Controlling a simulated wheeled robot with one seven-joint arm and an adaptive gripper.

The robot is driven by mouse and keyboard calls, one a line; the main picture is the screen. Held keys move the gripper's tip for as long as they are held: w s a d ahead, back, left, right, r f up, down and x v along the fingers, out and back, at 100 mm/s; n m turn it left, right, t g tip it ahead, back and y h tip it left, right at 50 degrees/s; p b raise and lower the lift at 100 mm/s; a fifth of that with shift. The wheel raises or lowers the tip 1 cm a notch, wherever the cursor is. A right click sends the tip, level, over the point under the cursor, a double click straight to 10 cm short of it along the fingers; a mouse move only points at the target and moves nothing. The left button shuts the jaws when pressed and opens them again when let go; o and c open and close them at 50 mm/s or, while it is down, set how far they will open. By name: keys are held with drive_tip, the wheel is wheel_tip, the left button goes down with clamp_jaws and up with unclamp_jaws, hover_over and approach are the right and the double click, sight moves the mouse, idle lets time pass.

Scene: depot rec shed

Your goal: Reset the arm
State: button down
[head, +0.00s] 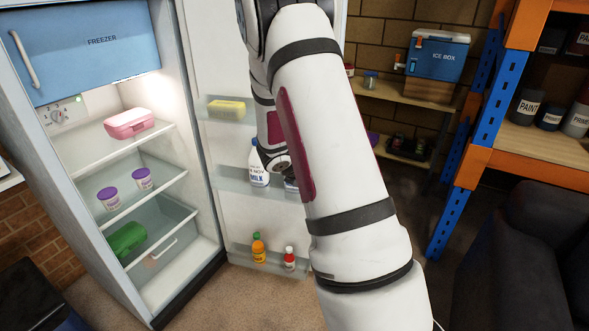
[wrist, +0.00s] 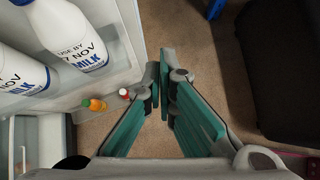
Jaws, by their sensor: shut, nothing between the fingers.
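My arm (head: 335,130) fills the middle of the head view and stands in front of the open fridge door. My gripper (wrist: 163,85) shows in the wrist view, shut and empty, with its fingertips together above the floor. In the head view the gripper is mostly hidden behind my arm. A milk bottle (head: 259,168) stands on the door's middle shelf. In the wrist view two milk bottles (wrist: 72,38) show to the left of the gripper, apart from it.
The fridge door (head: 218,60) stands open. Inside are a pink box (head: 130,123), two tubs (head: 141,179) and a green item (head: 126,240). A blue ice box (head: 437,55) sits on a back shelf. An orange and blue rack (head: 520,155) and a dark sofa (head: 520,260) are at right.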

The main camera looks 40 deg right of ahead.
drive_tip(key=s+a+r+m+p, duration=0.1)
drive_tip(key=s+a+r+m, duration=0.25)
drive_tip(key=r, duration=0.35)
drive_tip(key=s+a+r+m+y+p, duration=0.1)
drive_tip(key=s+a+r+m, duration=0.25)
drive_tip(key=a+r, duration=0.2)
drive_tip(key=s+a+r+m, duration=0.3)
drive_tip(key=a+r+m, duration=0.1)
drive_tip(key=r, duration=0.3)
drive_tip(key=s+a+r+m+t+y+p, duration=0.1)
drive_tip(key=s+a+r+m+y, duration=0.2)
drive_tip(key=s+a, duration=0.5)
drive_tip(key=s+a+r+m+t+y+p, duration=0.1)
drive_tip(key=s+a+r+m+y, duration=0.3)
drive_tip(key=s+a, duration=0.5)
drive_tip(key=a+m, duration=0.2)
drive_tip(key=a, duration=0.2)
drive_tip(key=shift+a+r+y+p, duration=0.3)
drive_tip(key=shift+a+y+p, duration=0.05)
drive_tip(key=shift+y, duration=0.05)
drive_tip(key=c, duration=2.4)
unclamp_jaws()
